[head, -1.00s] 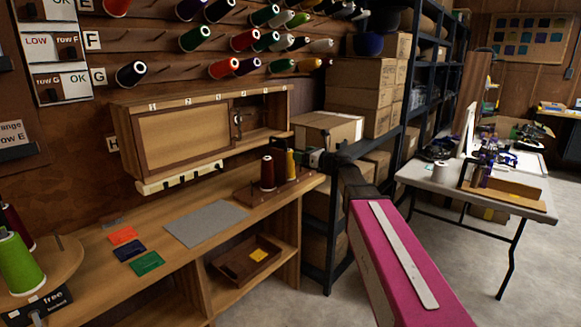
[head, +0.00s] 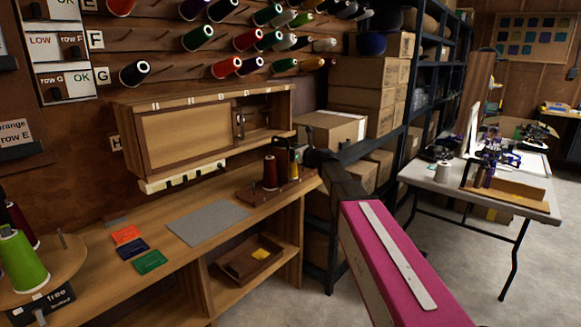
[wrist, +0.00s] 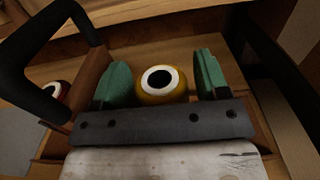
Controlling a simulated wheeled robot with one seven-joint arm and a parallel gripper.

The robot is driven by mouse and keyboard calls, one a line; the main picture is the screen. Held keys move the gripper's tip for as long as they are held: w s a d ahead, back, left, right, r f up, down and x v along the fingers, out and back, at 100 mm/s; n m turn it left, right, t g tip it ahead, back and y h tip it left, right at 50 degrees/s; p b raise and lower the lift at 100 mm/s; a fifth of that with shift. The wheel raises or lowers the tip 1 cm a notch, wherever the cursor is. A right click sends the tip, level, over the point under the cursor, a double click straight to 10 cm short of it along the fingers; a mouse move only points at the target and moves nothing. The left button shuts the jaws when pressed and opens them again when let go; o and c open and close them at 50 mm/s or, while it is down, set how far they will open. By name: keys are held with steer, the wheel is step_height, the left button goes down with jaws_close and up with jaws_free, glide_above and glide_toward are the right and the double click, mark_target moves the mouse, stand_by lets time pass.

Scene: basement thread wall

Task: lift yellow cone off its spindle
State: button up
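The yellow cone (head: 294,170) stands upright on a small wooden stand at the right end of the workbench, partly hidden by my gripper. In the wrist view the yellow cone (wrist: 160,84) shows from above, with a white ring and dark hole at its top. My gripper (head: 293,154) is over it, pointing down. In the wrist view my gripper (wrist: 162,82) is open, with one green finger on each side of the cone. The left finger looks very close to it; a narrow gap shows at the right. The spindle itself is hidden.
A dark red cone (head: 270,173) stands just left of the yellow one. A wooden cabinet (head: 190,143) hangs behind on the wall. Cardboard boxes (head: 331,129) and black shelving are close at the right. A grey mat (head: 207,222) lies on the bench (head: 183,252).

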steer(key=c, duration=1)
